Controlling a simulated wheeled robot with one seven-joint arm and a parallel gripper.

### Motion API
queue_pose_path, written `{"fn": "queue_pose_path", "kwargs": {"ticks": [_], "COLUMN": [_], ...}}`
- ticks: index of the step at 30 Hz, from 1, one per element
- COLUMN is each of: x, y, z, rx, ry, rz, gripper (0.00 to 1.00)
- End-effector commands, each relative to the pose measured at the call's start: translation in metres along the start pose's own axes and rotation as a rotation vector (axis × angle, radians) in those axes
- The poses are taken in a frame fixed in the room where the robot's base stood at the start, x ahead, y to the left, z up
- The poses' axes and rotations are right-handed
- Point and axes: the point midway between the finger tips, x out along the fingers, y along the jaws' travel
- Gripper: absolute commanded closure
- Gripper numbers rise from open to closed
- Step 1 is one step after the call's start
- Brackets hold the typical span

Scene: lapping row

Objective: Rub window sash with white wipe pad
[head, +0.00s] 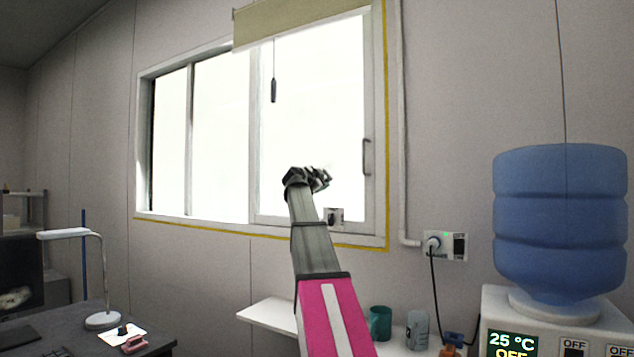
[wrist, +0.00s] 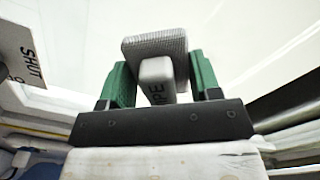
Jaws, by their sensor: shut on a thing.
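The window sash (head: 376,120) is the pale right-hand sliding frame with bright glass and a dark handle at its right side. In the wrist view its bright pane (wrist: 240,30) fills the area ahead. The white wipe pad (wrist: 157,46) has a ribbed head and a stem with dark lettering. My gripper (wrist: 155,85) has green fingers shut on the pad, one on each side. In the head view my gripper (head: 320,179) is raised in front of the lower middle of the sash; the pad is not clearly seen there. I cannot tell whether the pad touches the glass.
A white tag lettered SHUT (wrist: 32,62) is close at left. A blind (head: 290,22) with a hanging pull (head: 274,90) is above. Below is a white shelf (head: 270,312) with a green mug (head: 380,323) and a can (head: 417,330). A water dispenser (head: 560,220) stands right.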

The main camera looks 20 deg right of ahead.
Motion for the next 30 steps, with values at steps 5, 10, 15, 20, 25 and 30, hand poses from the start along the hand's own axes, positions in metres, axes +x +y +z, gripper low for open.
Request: {"fn": "queue_pose_path", "kwargs": {"ticks": [5,10,15,20,25,30], "x": [0.001,0.001,0.003,0.004,0.003,0.002], "y": [0.006,0.014,0.022,0.022,0.015,0.009], "z": [-0.007,-0.017,-0.026,-0.029,-0.035,-0.039], "rx": [0.000,0.000,0.000,0.000,0.000,0.000], "ry": [0.001,0.000,0.001,0.000,0.000,0.000], "rz": [0.001,0.000,0.000,0.000,-0.001,0.000], "gripper": [0.61,0.61,0.61,0.61,0.61,0.61]}}
